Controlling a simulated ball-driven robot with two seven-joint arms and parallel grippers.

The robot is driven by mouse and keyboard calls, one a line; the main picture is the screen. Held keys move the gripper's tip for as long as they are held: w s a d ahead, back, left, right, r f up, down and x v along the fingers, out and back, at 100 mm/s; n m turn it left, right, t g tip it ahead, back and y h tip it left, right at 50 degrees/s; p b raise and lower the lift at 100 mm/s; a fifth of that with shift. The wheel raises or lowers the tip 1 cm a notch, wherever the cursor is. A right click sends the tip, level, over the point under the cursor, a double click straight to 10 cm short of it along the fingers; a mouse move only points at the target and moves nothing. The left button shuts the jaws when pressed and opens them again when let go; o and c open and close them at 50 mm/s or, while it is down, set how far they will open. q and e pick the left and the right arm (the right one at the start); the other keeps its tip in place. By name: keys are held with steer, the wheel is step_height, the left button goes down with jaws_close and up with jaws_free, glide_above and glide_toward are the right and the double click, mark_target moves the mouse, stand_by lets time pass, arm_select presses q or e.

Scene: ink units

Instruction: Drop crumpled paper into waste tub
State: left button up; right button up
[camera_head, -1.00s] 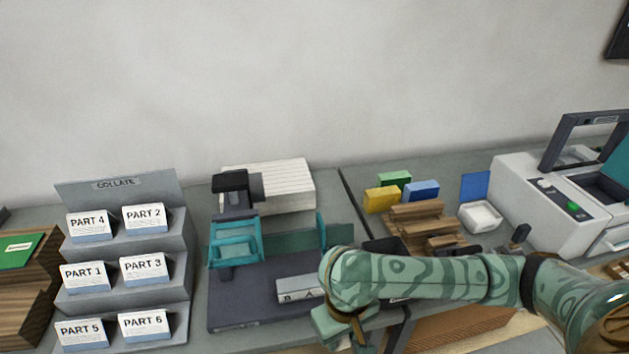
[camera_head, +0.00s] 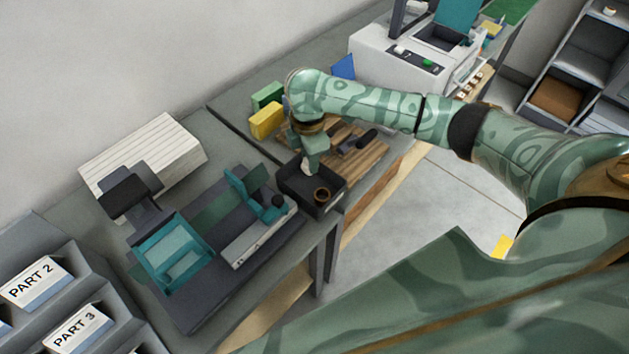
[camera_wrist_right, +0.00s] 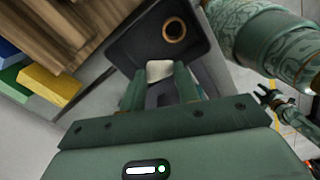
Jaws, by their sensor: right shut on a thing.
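My right gripper (camera_head: 307,172) points down at the dark open tub (camera_head: 326,206), at its far left side. In the right wrist view my right gripper (camera_wrist_right: 160,92) is shut on a small white piece, the crumpled paper (camera_wrist_right: 158,70). The tub also shows in the right wrist view (camera_wrist_right: 133,46), with a brown ring-like piece (camera_wrist_right: 174,28) inside. I cannot tell whether the paper touches the tub.
Brown wooden slats (camera_head: 363,155) and yellow (camera_head: 266,119) and green (camera_head: 268,94) blocks lie beyond the tub. A teal-and-grey device (camera_head: 172,252) stands left of it. The table's front edge is close to the tub.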

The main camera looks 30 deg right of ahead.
steer(key=f+n+b, duration=0.1)
steer(key=b, duration=0.1)
steer(key=w+f+n+b, duration=0.1)
steer(key=f+b, duration=0.1)
steer(key=b, duration=0.1)
steer(key=w+f+n+b, duration=0.1)
steer(key=f+n+b, duration=0.1)
steer(key=b, duration=0.1)
steer(key=shift+w+d, duration=0.15)
steer(key=shift+d, duration=0.2)
steer(key=o, duration=1)
steer(key=shift+o, duration=0.2)
step_height(320, 180, up, 16)
steer(key=p, duration=0.6)
steer(key=shift+r+p, duration=0.2)
steer(key=shift+p, duration=0.2)
